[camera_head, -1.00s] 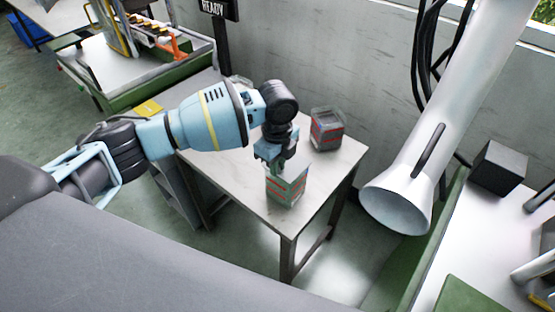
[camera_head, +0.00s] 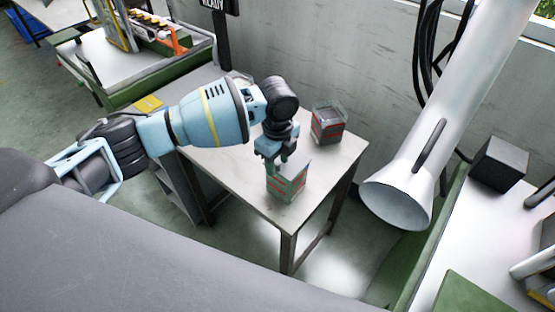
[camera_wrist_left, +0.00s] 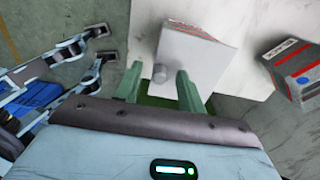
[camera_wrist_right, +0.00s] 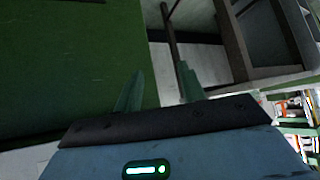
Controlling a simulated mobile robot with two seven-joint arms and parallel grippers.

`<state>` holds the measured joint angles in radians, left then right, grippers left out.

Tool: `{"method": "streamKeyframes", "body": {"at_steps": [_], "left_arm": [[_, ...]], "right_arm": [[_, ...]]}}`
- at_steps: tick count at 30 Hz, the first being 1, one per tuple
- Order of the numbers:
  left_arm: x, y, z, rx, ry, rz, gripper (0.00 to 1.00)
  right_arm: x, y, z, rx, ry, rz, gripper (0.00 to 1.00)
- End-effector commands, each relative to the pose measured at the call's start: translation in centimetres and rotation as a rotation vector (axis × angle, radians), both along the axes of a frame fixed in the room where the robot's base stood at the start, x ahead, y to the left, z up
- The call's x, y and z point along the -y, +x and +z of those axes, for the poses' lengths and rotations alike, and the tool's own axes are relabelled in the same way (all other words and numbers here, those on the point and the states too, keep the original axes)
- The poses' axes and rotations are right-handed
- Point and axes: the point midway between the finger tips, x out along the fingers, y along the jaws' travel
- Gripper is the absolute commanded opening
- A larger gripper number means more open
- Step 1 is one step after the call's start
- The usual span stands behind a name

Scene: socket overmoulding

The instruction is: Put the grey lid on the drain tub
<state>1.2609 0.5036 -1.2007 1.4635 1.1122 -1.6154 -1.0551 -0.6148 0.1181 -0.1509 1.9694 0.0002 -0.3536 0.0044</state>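A box-shaped tub (camera_head: 289,185) with red bands and a green-tinted side stands near the front of the small table. A flat grey lid (camera_wrist_left: 195,62) with a round knob (camera_wrist_left: 160,73) covers its top in the left wrist view. My left gripper (camera_head: 272,166) is at the tub's left top edge. In the left wrist view its fingers (camera_wrist_left: 158,72) are apart, on either side of the knob, with gaps visible. My right gripper (camera_wrist_right: 157,82) is open and empty; it is outside the head view. I cannot read which tub is the drain tub.
A second red-banded, darker box (camera_head: 328,126) stands at the table's back corner, also in the left wrist view (camera_wrist_left: 294,76). The small table (camera_head: 335,165) is otherwise mostly clear. A white flared duct (camera_head: 405,190) hangs right of it. A green panel (camera_wrist_right: 65,70) is near my right gripper.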

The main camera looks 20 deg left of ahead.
Motion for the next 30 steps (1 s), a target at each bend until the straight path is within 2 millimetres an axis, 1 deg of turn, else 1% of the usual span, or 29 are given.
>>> {"method": "streamKeyframes", "body": {"at_steps": [5, 12, 16, 21, 30], "left_arm": [[0.0, 0.1, 1.6, 0.003, -0.001, 0.000, 0.40], [0.0, 0.1, 5.4, 0.004, -0.001, 0.000, 0.40], [0.0, 0.1, 6.9, 0.003, -0.001, 0.001, 0.40], [0.0, 0.0, 7.8, 0.001, 0.000, 0.000, 0.40], [0.0, 0.0, 7.8, 0.001, 0.000, 0.000, 0.40]], "right_arm": [[0.0, 0.1, 0.1, 0.003, 0.000, 0.001, 0.40], [0.0, 0.3, 0.4, 0.009, 0.000, 0.000, 0.40], [0.0, 0.4, 0.4, 0.010, -0.002, 0.000, 0.40], [0.1, 0.4, 0.4, 0.011, -0.002, 0.001, 0.40], [0.2, 0.4, 0.4, 0.010, -0.006, 0.005, 0.40]]}}
